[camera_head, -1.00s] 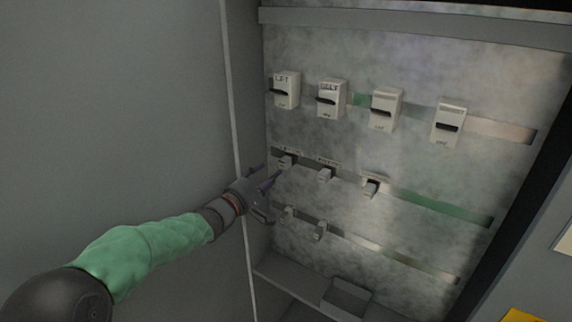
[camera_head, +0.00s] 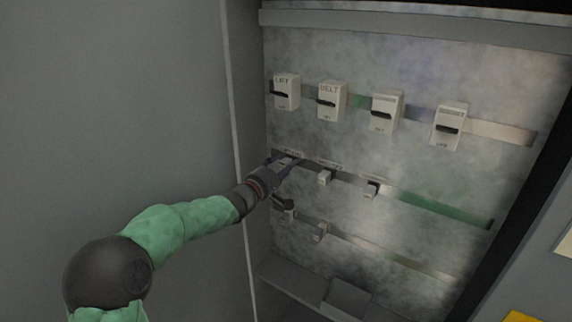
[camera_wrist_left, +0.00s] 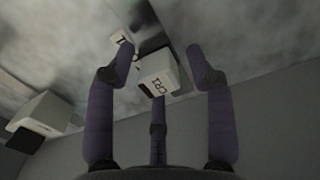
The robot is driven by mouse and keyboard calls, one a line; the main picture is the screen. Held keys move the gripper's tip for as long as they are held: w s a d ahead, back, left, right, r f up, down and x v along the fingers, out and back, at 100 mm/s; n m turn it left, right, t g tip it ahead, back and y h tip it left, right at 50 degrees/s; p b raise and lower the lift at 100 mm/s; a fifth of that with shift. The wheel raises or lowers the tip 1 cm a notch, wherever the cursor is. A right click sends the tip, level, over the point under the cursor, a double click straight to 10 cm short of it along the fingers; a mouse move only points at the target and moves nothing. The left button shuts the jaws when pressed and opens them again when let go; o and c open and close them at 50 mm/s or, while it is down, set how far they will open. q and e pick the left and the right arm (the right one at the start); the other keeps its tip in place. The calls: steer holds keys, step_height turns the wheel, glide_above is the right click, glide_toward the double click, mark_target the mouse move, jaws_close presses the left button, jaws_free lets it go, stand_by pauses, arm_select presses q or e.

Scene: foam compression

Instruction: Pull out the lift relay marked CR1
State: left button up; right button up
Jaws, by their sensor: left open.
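The small pale relay marked CR1 (camera_wrist_left: 157,72) shows in the left wrist view, seated on a metal rail, its lettering readable. My left gripper (camera_wrist_left: 162,60) is open, with dark purple fingers on either side of the relay and a third finger below it; no clear contact shows. In the head view, my left gripper (camera_head: 286,163) is at the left end of the middle rail and covers most or all of the leftmost relay there. My right gripper is not in view.
Two more small modules, one at mid rail (camera_head: 324,178) and one further right (camera_head: 371,189), share the middle row. Larger breakers, including LIFT (camera_head: 287,92) and BELT (camera_head: 331,100), sit above. Lower modules (camera_head: 320,232) and an open bin (camera_head: 346,298) lie below. The cabinet's left wall is close.

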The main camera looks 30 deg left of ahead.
mark_target(282, 167)
arm_select(q)
steer(key=shift+p, duration=0.75)
stand_by(1.0)
jaws_close()
steer(key=shift+s, duration=0.15)
steer(key=shift+s+a+p, duration=0.15)
steer(key=shift+s+p, duration=0.3)
steer(key=shift+s, duration=1)
steer(key=shift+s+a+p, duration=0.1)
steer(key=shift+s+p, duration=0.3)
steer(key=shift+s, duration=1)
